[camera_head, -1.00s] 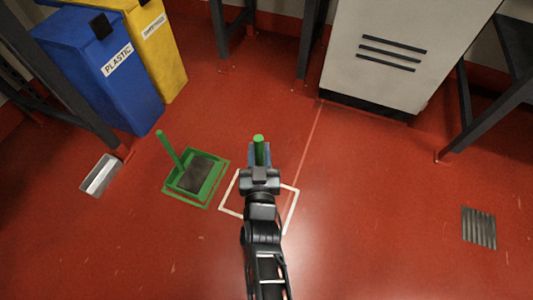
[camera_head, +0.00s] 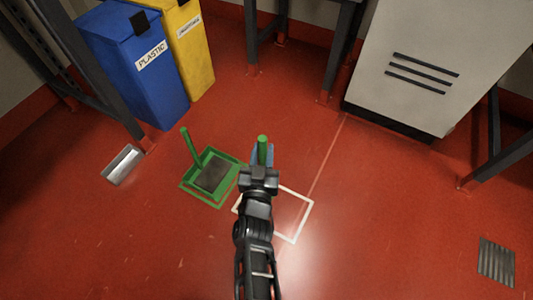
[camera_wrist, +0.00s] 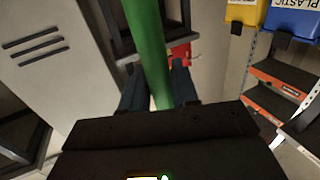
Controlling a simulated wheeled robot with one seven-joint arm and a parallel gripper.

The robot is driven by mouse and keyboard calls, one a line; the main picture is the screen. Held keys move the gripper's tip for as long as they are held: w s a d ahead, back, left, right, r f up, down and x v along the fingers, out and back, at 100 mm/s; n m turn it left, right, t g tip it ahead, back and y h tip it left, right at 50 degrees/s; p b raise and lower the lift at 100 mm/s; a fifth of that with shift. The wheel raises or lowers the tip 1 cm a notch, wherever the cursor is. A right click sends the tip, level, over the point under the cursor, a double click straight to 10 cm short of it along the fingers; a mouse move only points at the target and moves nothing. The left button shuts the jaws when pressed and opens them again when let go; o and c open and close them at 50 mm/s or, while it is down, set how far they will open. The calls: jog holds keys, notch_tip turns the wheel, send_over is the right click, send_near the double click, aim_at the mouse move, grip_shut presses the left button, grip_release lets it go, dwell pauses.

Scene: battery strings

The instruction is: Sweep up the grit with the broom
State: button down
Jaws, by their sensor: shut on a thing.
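My gripper (camera_head: 262,160) is shut on the green handle of the broom (camera_head: 263,145). In the wrist view the handle (camera_wrist: 148,40) runs up between the two dark fingers (camera_wrist: 157,90). The broom's lower end is hidden by my gripper and arm; a bit of blue shows beside the handle, and I cannot tell what it belongs to. A green dustpan (camera_head: 232,164) with an upright handle stands on the floor left of my gripper, inside a green outline. A dark grey patch (camera_head: 213,177) lies in it; I cannot tell whether it is grit. No loose grit is clearly visible on the floor.
A white square outline (camera_head: 309,212) is on the red floor under my arm. A blue plastic bin (camera_head: 140,80) and a yellow bin (camera_head: 193,60) stand at the back left. A grey cabinet (camera_head: 420,55) stands at the back right. A metal tray (camera_head: 123,166) lies at left, a ridged grate (camera_head: 497,262) at right.

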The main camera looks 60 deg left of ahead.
jog(key=s+a, duration=0.4)
jog(key=a, duration=0.3)
jog(key=shift+s+a+b, duration=0.2)
jog(key=shift+b, duration=0.1)
dwell(0.5)
jog(key=shift+r, duration=0.15)
jog(key=shift+r+p, duration=1.45)
notch_tip(320, 180, up, 6)
jog(key=p, duration=0.5)
jog(key=shift+p, duration=0.35)
